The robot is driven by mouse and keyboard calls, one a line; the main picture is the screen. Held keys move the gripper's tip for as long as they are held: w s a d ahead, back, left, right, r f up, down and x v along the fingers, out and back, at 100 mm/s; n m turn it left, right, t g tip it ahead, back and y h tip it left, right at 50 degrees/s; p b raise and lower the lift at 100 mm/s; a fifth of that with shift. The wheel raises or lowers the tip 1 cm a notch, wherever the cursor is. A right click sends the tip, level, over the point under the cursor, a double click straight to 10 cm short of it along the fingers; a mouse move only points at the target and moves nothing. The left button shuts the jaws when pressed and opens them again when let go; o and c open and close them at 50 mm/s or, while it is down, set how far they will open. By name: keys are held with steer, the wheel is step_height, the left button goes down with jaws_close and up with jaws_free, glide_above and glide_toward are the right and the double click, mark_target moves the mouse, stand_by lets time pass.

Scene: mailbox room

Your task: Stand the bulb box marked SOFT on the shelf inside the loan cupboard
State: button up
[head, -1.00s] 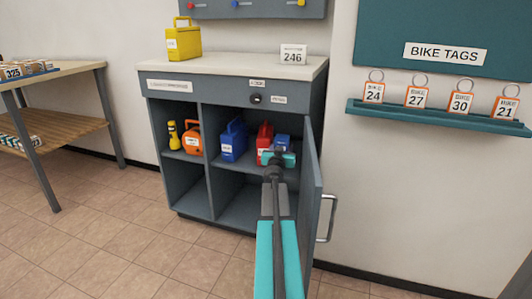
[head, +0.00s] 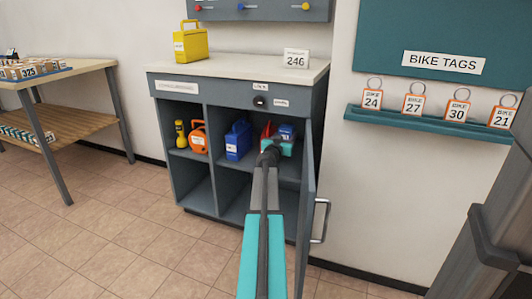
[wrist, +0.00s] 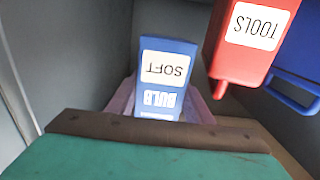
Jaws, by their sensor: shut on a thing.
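The blue bulb box marked SOFT (wrist: 167,75) is upright between the fingers of my gripper (wrist: 163,105); its lettering is upside down in the wrist view. My gripper is shut on it. In the head view my gripper (head: 278,147) is inside the right compartment of the loan cupboard (head: 262,90), with the blue box (head: 287,131) showing beyond it. Whether the box touches the shelf (head: 231,166) is hidden. A red TOOLS case (wrist: 247,45) stands beside the box, to its right in the wrist view, with a small gap.
A blue case (head: 238,140) stands left of my gripper on the same shelf. The cupboard door (head: 307,205) is open at the right, close to my arm. A yellow case (head: 190,43) and a 246 sign (head: 296,60) are on top. Floor in front is clear.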

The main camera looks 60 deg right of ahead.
steer(key=shift+s+d, duration=0.15)
steer(key=shift+s, duration=0.2)
steer(key=shift+s+f+b, duration=0.1)
steer(key=shift+f+b, duration=0.35)
steer(key=shift+f, duration=0.1)
steer(key=b, duration=0.4)
glide_above(287, 168)
steer(key=shift+d+f, duration=0.2)
steer(key=shift+f, duration=2.4)
steer(key=shift+f+b, duration=1.6)
steer(key=shift+f, duration=0.3)
steer(key=o, duration=1.1)
steer(key=shift+f, duration=0.1)
steer(key=shift+a, duration=0.1)
